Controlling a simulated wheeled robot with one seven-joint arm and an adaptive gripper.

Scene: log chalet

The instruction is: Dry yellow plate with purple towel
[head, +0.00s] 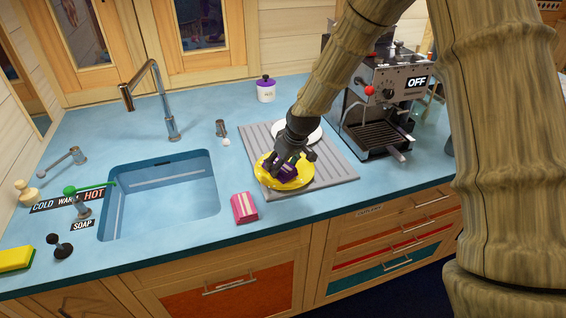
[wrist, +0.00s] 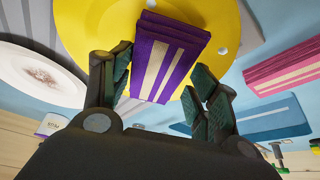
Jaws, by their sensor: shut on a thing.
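The yellow plate (head: 264,178) lies on the grey ridged drainboard right of the sink. In the wrist view the yellow plate (wrist: 85,30) shows a few pale drop-like spots. The purple towel (head: 289,173) is a folded block with pale stripes, seen large in the wrist view (wrist: 168,55). My gripper (head: 291,160) is over the plate and shut on the purple towel, with a finger on either side of it in the wrist view (wrist: 158,82). The towel is against or just above the plate's face; contact is hard to tell.
A white plate (head: 308,133) with a brown stain in the wrist view (wrist: 40,78) lies behind the yellow one on the drainboard (head: 335,168). A pink towel (head: 244,208) sits at front left. The sink (head: 165,190) is left, the coffee machine (head: 378,105) right.

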